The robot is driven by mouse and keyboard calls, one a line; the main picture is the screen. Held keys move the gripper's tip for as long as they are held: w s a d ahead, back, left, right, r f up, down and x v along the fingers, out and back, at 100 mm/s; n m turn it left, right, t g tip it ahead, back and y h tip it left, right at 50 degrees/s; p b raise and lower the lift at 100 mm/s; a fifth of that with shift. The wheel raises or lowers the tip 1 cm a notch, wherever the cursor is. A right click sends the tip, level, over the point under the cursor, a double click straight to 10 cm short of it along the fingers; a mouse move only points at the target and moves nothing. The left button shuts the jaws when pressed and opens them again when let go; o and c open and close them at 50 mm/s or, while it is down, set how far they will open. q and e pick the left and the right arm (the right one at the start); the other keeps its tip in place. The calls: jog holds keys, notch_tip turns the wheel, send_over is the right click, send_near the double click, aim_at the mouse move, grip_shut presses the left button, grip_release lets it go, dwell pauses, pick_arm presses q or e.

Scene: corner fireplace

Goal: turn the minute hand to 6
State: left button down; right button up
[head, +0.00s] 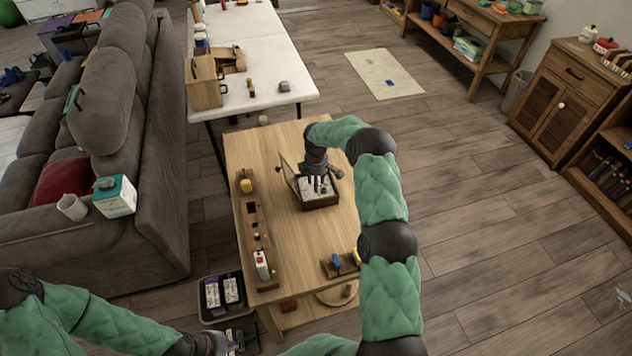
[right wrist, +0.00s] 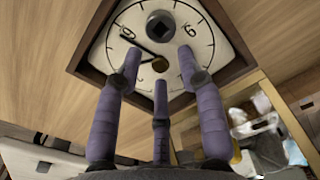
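The clock (head: 322,203) lies face up on the wooden table, a white dial in a dark frame. In the right wrist view its dial (right wrist: 203,62) fills the top, with dark numerals and tick marks partly cut off.
The wooden table (head: 300,245) also holds a long wooden rack (head: 251,225) on the left and a small wooden holder (head: 342,266) at front right. A grey bin (head: 221,297) stands left of the table. A white table (head: 262,50) stands behind. Floor is free on the right.

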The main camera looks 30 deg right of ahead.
grip_shut()
jog(key=shift+m, duration=0.8)
grip_release()
jog(key=shift+r, duration=0.1)
notch_tip(320, 180, up, 12)
